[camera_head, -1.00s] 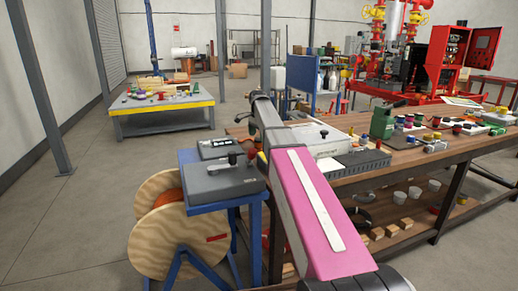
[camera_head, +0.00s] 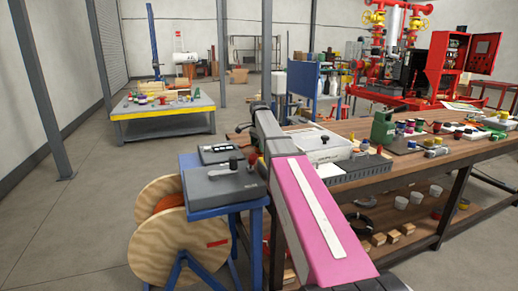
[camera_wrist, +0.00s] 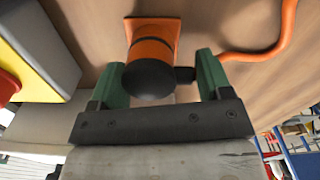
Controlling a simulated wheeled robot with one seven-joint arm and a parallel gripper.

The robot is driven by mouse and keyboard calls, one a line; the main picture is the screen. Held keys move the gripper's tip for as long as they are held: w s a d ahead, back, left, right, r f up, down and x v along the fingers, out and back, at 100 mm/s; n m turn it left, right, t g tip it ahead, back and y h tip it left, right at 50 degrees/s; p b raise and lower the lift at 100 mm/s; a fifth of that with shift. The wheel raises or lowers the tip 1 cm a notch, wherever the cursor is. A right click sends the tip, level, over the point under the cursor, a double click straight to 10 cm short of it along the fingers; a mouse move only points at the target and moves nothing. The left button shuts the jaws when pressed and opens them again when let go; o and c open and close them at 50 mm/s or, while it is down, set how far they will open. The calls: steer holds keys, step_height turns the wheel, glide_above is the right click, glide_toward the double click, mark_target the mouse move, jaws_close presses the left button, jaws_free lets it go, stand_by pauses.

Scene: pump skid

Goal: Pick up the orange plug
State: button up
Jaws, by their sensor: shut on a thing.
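The orange plug (camera_wrist: 152,35) shows at the top centre of the wrist view, an orange body with a dark round end facing the camera and a short dark stub on its right. My gripper (camera_wrist: 160,75) has its two green fingers on either side of the dark end and is shut on it. The plug is in front of a wood-coloured surface; I cannot tell whether it touches it. In the head view my arm hides the gripper and the plug.
An orange cable (camera_wrist: 268,52) curves right of the plug. A yellow and grey box (camera_wrist: 45,45) with a red part is close on the left. In the head view, the wooden workbench (camera_head: 400,165) carries a white case (camera_head: 318,143) and many small parts. A blue stand (camera_head: 190,210) is nearer.

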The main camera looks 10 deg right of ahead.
step_height(320, 180, up, 4)
steer(key=shift+r, duration=0.1)
steer(key=s+a+r, duration=0.5)
steer(key=s+r, duration=0.1)
steer(key=s, duration=0.4)
steer(key=shift+s+a+r, duration=0.15)
steer(key=shift+a+r, duration=0.15)
steer(key=shift+r, duration=0.05)
